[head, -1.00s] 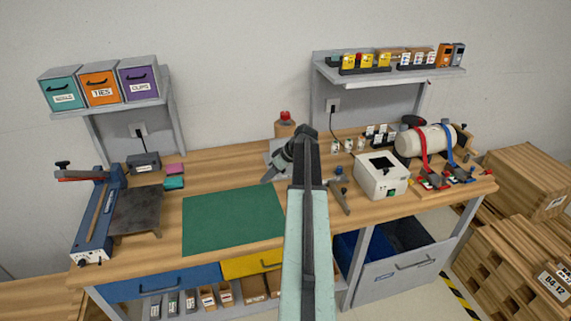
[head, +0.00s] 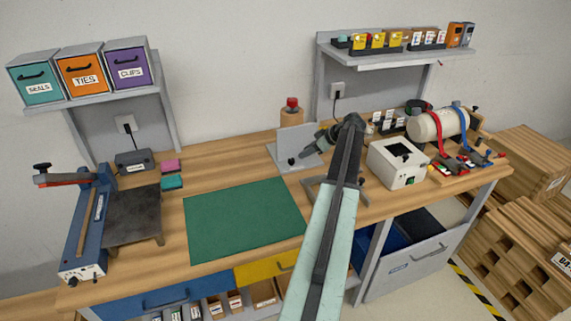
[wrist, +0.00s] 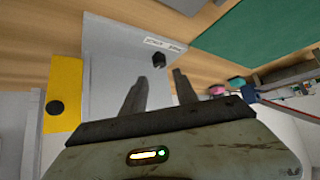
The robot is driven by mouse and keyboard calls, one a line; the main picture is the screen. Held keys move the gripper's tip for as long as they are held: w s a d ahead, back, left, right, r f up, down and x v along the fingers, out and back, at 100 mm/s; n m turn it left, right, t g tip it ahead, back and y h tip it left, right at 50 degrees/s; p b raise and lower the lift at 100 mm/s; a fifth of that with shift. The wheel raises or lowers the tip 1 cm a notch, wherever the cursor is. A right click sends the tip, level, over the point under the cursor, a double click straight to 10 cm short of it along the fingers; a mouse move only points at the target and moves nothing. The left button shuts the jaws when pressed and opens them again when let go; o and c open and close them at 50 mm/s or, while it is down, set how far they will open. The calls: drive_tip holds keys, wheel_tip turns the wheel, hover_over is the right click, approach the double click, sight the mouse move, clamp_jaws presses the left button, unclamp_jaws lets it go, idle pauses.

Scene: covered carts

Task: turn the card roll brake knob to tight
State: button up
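A grey upright plate (head: 291,145) on a flat foot stands at the back of the bench. It has a small black knob (head: 292,161) on its face, which I take for the brake knob. A brown roll with a red top (head: 292,106) shows behind the plate. My gripper (head: 306,151) is just right of the black knob, apart from it in the picture. In the wrist view the two fingers (wrist: 161,75) are spread and empty. The black knob (wrist: 158,60) shows beyond the gap between their tips, near a white label. I cannot read its setting.
A green mat (head: 245,220) lies left of the plate. A white boxy device (head: 397,163) stands right of my arm. The wrist view shows a yellow panel with a black round part (wrist: 62,90) beside the plate. Shelves (head: 400,56) hang above the bench.

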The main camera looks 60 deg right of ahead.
sight(292, 160)
drive_tip(key=b+x, duration=0.5)
drive_tip(key=x, duration=0.2)
drive_tip(key=shift+w+f, duration=0.1)
drive_tip(key=shift+f, duration=0.3)
drive_tip(key=shift+w+f, duration=0.2)
drive_tip(key=shift+w, duration=0.1)
drive_tip(key=shift+r, duration=0.15)
clamp_jaws()
